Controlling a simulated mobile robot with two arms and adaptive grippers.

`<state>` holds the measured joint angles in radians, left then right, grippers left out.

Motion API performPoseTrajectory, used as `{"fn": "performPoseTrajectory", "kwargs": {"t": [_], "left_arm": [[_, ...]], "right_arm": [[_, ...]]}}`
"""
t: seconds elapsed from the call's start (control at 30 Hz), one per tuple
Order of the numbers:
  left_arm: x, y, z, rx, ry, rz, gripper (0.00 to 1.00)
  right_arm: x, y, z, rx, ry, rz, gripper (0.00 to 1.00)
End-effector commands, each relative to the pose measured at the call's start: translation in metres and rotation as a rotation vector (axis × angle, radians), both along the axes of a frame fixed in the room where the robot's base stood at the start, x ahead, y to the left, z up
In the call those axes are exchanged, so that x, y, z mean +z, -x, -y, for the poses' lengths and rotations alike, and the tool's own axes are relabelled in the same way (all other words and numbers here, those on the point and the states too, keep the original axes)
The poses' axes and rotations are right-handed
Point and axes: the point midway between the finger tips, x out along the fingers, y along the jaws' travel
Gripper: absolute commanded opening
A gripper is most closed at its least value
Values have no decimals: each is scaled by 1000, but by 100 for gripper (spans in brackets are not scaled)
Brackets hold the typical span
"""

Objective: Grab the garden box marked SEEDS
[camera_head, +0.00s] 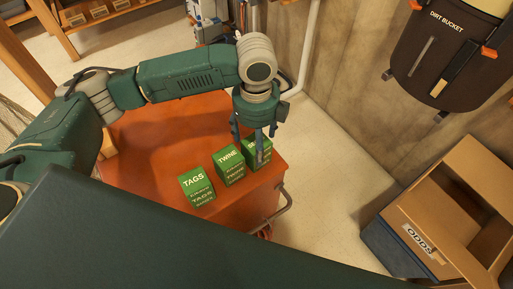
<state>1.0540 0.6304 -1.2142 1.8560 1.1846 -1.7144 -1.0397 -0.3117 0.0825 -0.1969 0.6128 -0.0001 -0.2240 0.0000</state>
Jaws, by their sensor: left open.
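Three green boxes stand in a slanting row on an orange-red cabinet top (145,138). The box marked TAGS (196,187) is nearest. The box marked TWINE (229,166) is in the middle. The third box (265,147) is farthest right, close to the cabinet's right end; its label is mostly covered by my gripper, with only its start showing. My left gripper (252,147) is open, pointing down at this third box, with a finger in front of it. I cannot tell whether the fingers touch it. My right gripper is not in view.
A handle (284,203) sticks out at the cabinet's right end. A cardboard box marked ODDS (425,240) stands at the lower right. A black DIRT BUCKET (428,62) is at the upper right. The pale floor between is clear.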

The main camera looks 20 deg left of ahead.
Motion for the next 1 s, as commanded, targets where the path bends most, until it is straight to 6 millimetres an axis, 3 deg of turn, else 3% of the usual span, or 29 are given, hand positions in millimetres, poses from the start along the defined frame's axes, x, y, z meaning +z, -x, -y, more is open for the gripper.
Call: {"fn": "performPoseTrajectory", "kwargs": {"t": [0.17,0.43,0.73,1.0], "left_arm": [[-13,0,-1,1,-1,1,73],[-51,1,-2,2,-1,1,73],[-58,0,-2,0,0,2,73],[-57,0,-2,0,-1,3,22]], "right_arm": [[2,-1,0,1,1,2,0],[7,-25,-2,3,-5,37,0],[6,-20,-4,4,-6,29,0],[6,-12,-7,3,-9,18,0]]}}
